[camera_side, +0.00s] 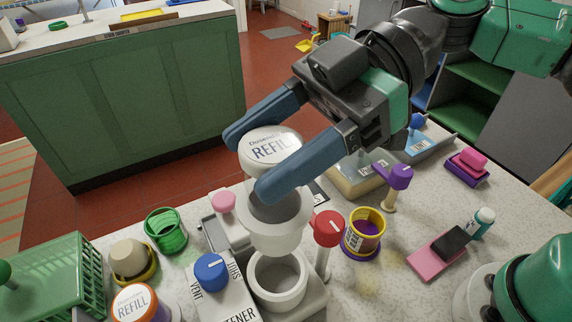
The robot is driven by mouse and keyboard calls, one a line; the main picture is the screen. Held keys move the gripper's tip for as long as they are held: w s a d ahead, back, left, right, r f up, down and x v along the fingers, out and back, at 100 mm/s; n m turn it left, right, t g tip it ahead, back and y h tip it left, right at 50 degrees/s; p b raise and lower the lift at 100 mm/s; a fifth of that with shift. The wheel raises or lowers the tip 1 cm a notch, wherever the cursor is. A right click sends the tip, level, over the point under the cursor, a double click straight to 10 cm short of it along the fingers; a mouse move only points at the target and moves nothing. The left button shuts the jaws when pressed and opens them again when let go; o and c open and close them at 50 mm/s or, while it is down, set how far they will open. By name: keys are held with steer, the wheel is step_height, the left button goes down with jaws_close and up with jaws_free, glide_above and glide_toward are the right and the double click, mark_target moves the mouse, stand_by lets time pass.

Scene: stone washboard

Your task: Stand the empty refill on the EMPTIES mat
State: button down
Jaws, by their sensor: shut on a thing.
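A white refill (275,147) with a round top labelled REFILL is held between the two blue fingers of my gripper (250,162). Below its top are a greyish middle, a wide white rim and a narrower white lower end. It looks roughly upright, above the open white round socket (278,282) of the softener unit (228,300). In this view its lower end comes close to the socket's far rim; I cannot tell the gap. Another refill (133,302), with an orange-edged label, stands at the lower left.
A red-topped post (329,228) and a yellow-and-purple tub (364,233) stand right of the socket. A blue knob (211,271) is left of it. A green basket (60,280) is at the left. A pink mat (437,257) holds a dark block. Counter at right is partly clear.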

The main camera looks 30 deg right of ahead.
step_height(320, 180, up, 7)
steer(key=shift+r, duration=0.1)
steer(key=shift+w+r, duration=0.15)
steer(key=w+d+f+m+t, duration=0.3)
steer(key=w+d+f, duration=0.1)
steer(key=w+f, duration=0.5)
steer(key=w+d+f+m+t, duration=0.1)
steer(key=w+d+f+t, duration=0.1)
steer(key=d+f, duration=0.2)
steer(key=w+d+f+m+t+h, duration=0.1)
steer(key=w+d+f+m, duration=0.1)
steer(key=f, duration=0.8)
steer(key=shift+w+d+f+t+h, duration=0.2)
steer(key=shift+w+d+t+h, duration=0.15)
steer(key=shift+w+d, duration=0.4)
steer(key=shift+s+d, duration=0.1)
steer(key=shift+s, duration=0.05)
steer(key=shift+c, duration=0.5)
jaws_free()
